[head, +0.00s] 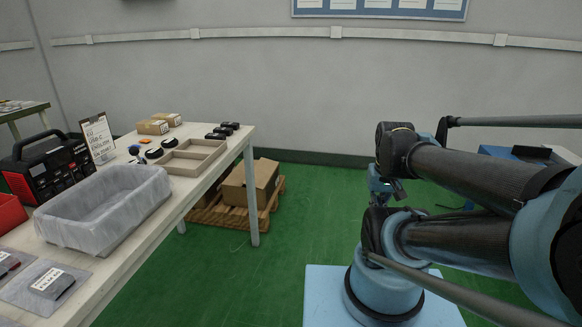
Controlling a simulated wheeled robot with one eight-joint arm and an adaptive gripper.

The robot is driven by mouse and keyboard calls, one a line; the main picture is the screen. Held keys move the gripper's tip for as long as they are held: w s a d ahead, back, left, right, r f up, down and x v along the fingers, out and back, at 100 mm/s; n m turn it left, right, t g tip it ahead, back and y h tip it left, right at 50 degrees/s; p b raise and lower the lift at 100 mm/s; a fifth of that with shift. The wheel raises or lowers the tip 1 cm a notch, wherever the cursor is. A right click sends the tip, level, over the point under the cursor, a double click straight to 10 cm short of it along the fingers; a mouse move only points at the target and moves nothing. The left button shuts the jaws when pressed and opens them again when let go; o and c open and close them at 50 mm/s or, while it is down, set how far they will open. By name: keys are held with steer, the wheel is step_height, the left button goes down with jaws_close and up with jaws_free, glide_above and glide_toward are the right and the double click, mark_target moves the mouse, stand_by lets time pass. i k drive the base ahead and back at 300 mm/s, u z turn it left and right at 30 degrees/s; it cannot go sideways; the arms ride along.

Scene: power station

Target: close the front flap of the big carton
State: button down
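A brown carton (267,182), the largest one in view, stands low on a wooden pallet (212,213) beyond the far end of the workbench. A table leg crosses in front of it. The bench hides part of it, and I cannot make out how its flaps stand. My arm is folded at the right of the picture, well apart from the carton. My gripper (385,187) seems to hang below the wrist, small and partly hidden by my own links. I cannot tell whether its fingers are apart.
The white workbench (128,240) fills the left side. It carries a plastic-lined bin (105,210), a wooden tray (190,158), small cartons (153,127) and a black-and-red device (48,170). Green floor is clear between the bench and my arm. A grey wall closes the back.

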mark_target(264, 169)
steer(key=z, duration=0.25)
steer(key=i, duration=1.05)
steer(key=u, duration=1.25)
steer(key=i, duration=1)
steer(key=z, duration=0.05)
